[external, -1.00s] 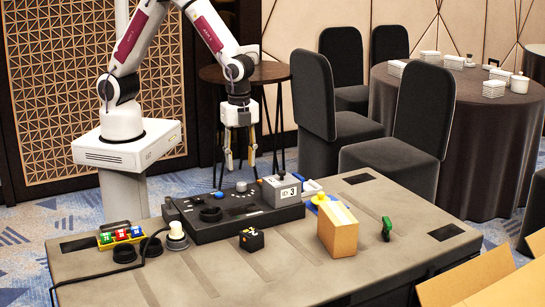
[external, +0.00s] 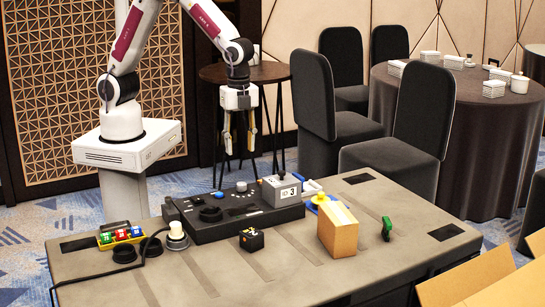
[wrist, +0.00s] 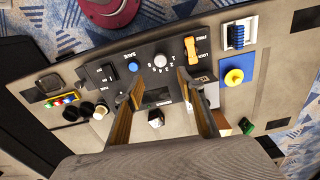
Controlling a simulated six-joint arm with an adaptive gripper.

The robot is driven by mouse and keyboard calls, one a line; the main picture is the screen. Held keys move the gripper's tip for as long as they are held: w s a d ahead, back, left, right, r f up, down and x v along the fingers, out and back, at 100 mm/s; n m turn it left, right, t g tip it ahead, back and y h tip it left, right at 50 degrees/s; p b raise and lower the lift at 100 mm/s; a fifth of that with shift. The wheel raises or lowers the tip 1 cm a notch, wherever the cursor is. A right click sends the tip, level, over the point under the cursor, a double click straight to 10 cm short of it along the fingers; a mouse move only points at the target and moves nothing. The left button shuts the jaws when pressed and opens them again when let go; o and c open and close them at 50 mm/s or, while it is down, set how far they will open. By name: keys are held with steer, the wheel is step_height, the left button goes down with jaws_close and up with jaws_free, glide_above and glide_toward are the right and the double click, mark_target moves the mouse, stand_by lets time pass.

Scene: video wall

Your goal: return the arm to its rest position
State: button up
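My gripper (external: 239,132) hangs above the back edge of the table, over the black control panel (external: 213,226). Its two fingers point down and stand apart with nothing between them. In the wrist view my gripper (wrist: 158,100) also shows its fingers spread, with the panel's knobs and switches beyond them. My arm rises from its white base at the left and bends over to the gripper. The gripper touches nothing on the table.
On the table (external: 300,285) are a grey box marked 3 (external: 281,190), a black cube (external: 251,239), a cardboard-coloured box (external: 338,229), a green item (external: 386,228) and a yellow tray of coloured blocks (external: 121,235). Chairs and a round table (external: 450,140) stand behind.

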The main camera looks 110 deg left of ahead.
steer(key=s+a+r+n+t, duration=0.2)
steer(key=s+r+n, duration=0.3)
steer(key=s+r, duration=0.4)
steer(key=s+a+r+n+t, duration=0.3)
steer(key=s+r, duration=0.6)
steer(key=s, duration=0.4)
steer(key=shift+s+a+r+n+t, duration=0.25)
steer(key=shift+a+r+n, duration=0.2)
steer(key=shift+n, duration=0.45)
steer(key=shift+f, duration=0.1)
